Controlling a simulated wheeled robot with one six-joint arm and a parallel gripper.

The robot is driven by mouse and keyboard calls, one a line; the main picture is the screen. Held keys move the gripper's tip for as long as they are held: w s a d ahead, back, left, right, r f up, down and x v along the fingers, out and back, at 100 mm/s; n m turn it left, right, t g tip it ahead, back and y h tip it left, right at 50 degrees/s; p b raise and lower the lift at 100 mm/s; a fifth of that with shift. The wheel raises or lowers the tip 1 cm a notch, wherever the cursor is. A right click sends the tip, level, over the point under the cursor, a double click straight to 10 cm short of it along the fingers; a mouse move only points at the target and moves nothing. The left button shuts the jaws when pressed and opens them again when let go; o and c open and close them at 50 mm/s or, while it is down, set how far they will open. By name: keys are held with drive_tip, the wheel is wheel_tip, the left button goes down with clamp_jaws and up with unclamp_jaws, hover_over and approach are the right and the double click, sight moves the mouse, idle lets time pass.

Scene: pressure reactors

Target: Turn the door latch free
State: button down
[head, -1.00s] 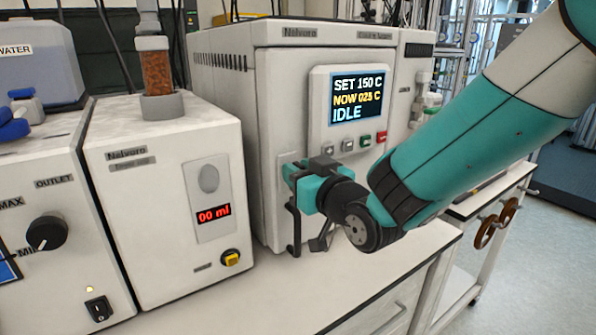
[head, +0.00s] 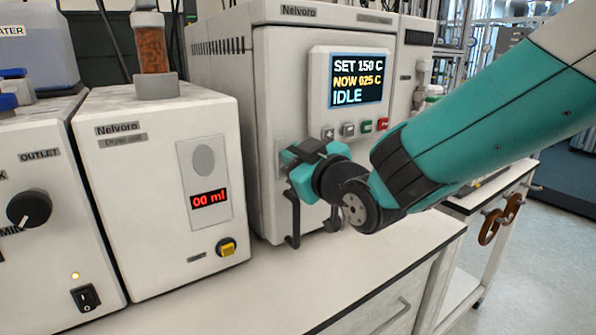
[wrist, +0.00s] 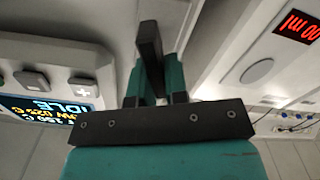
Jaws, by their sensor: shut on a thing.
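The white heating cabinet (head: 220,70) stands at the centre of the head view, its door facing me. My gripper (head: 292,157) is at the lower left part of the door front, below the display. In the wrist view a dark latch bar (wrist: 149,40) stands between the teal fingers of my gripper (wrist: 155,85), which is shut on it. In the head view the gripper and wrist hide most of the latch.
The display (head: 358,80) reads SET 150 C, NOW 025 C, IDLE, with several buttons below it. A white dispenser (head: 150,240) reading 00 ml stands close on the left. The bench top (head: 330,265) in front is clear.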

drive_tip(key=n+b, duration=0.1)
drive_tip(key=n, duration=0.1)
drive_tip(key=n+b, duration=0.1)
drive_tip(key=b, duration=0.1)
drive_tip(key=f+n+b, duration=0.1)
drive_tip(key=n, duration=0.1)
drive_tip(key=shift+s+a+n+b, duration=0.2)
drive_tip(key=shift+a+n+b, duration=0.05)
drive_tip(key=shift+n+b, duration=0.1)
drive_tip(key=n+b, duration=0.1)
drive_tip(key=n, duration=0.1)
drive_tip(key=n+b, duration=0.2)
drive_tip(key=n, duration=0.1)
drive_tip(key=shift+a+f+n+b, duration=0.15)
drive_tip(key=shift+n+b, duration=0.1)
drive_tip(key=shift+b, duration=0.05)
drive_tip(key=c, duration=1.1)
unclamp_jaws()
drive_tip(key=shift+c, duration=0.2)
